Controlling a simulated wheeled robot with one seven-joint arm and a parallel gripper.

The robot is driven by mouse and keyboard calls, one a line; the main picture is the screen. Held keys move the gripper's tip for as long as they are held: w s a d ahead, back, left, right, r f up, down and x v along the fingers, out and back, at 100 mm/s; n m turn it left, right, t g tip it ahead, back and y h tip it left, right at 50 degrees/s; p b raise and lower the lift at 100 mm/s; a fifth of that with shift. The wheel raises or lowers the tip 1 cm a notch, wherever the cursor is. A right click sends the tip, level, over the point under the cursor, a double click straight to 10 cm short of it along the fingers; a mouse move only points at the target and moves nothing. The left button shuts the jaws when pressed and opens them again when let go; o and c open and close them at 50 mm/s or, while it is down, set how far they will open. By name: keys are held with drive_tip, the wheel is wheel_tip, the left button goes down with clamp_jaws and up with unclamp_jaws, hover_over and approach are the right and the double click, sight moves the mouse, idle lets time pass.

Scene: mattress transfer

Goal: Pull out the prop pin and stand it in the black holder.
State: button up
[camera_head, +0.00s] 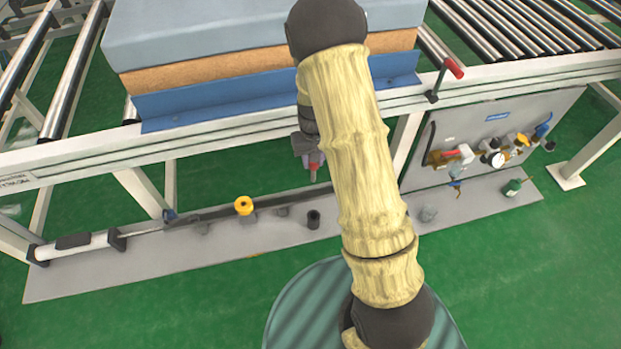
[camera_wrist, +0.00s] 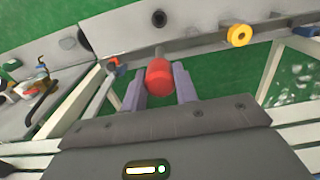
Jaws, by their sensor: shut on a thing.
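The prop pin has a red grip (camera_head: 315,161) and a short shaft pointing down. My gripper (camera_head: 308,156) is shut on it beside the front rail of the roller frame, partly hidden by my arm. In the wrist view, the red prop pin (camera_wrist: 158,76) sits between the two purple-grey fingers of my gripper (camera_wrist: 160,88), its shaft pointing toward the holder. The black holder (camera_head: 313,219) is a small upright cup on the grey floor plate, below the pin and apart from it. It also shows in the wrist view (camera_wrist: 158,18).
A red-tipped lever (camera_head: 453,68) is on the rail. A valve panel (camera_head: 490,140) stands at right. A mattress (camera_head: 200,35) lies above a blue angled ledge (camera_head: 210,108).

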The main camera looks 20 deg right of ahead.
drive_tip(key=shift+w, duration=0.25)
drive_tip(key=shift+s+a, duration=0.2)
drive_tip(key=shift+s, duration=0.15)
drive_tip(key=shift+s+f, duration=0.1)
drive_tip(key=shift+f, duration=0.1)
wheel_tip(320, 180, down, 11)
drive_tip(key=s+m+b, duration=0.2)
drive_tip(key=m+b, duration=0.3)
drive_tip(key=m, duration=0.3)
drive_tip(key=shift+r, duration=0.15)
wheel_tip(320, 180, down, 6)
drive_tip(key=b, duration=0.3)
drive_tip(key=shift+b, duration=0.4)
